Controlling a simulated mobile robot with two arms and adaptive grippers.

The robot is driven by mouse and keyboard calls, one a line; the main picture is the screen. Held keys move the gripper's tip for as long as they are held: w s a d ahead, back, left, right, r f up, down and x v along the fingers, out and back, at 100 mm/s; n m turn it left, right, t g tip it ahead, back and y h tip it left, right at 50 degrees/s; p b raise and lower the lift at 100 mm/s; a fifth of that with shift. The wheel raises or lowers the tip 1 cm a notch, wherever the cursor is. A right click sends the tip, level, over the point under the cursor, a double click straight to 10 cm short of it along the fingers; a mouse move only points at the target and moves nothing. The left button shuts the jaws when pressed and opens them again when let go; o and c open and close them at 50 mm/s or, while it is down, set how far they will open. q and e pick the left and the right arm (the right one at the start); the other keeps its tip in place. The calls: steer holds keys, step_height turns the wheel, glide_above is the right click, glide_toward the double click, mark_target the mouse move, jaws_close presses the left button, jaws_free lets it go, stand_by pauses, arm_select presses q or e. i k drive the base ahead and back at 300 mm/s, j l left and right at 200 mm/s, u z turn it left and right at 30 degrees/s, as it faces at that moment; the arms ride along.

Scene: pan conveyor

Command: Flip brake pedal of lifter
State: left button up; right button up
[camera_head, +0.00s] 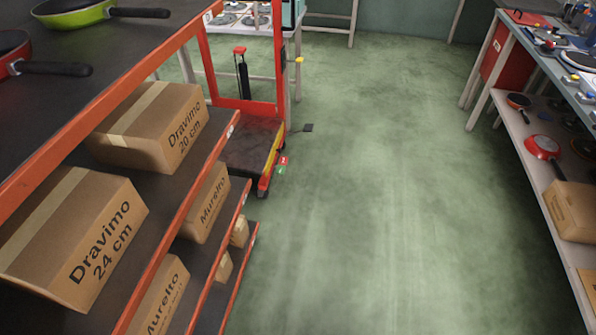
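The lifter (281,75) is an orange-red upright frame with a dark low platform (247,146), standing behind the shelf rack at the upper left of the middle. At its front right corner, by a dark wheel, are a small red piece (283,161) and a small green piece (281,171) with white marks, which look like the brake pedal. Which way the brake pedal is tilted is too small to tell. Neither of my grippers is in view.
An orange-edged rack (97,115) with labelled cardboard boxes (75,235) and pans on top (75,12) fills the left side. A workbench with a lower shelf (530,150) holding pans and boxes stands at the right. The green floor (390,200) between them is clear.

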mark_target(282, 162)
steer(key=i+j+u, duration=0.1)
steer(key=i+l+u, duration=0.35)
steer(key=i+l, duration=0.5)
steer(key=i, duration=0.6)
steer(key=i+l+u, duration=0.35)
steer(key=i+l, duration=0.9)
steer(key=i, duration=0.1)
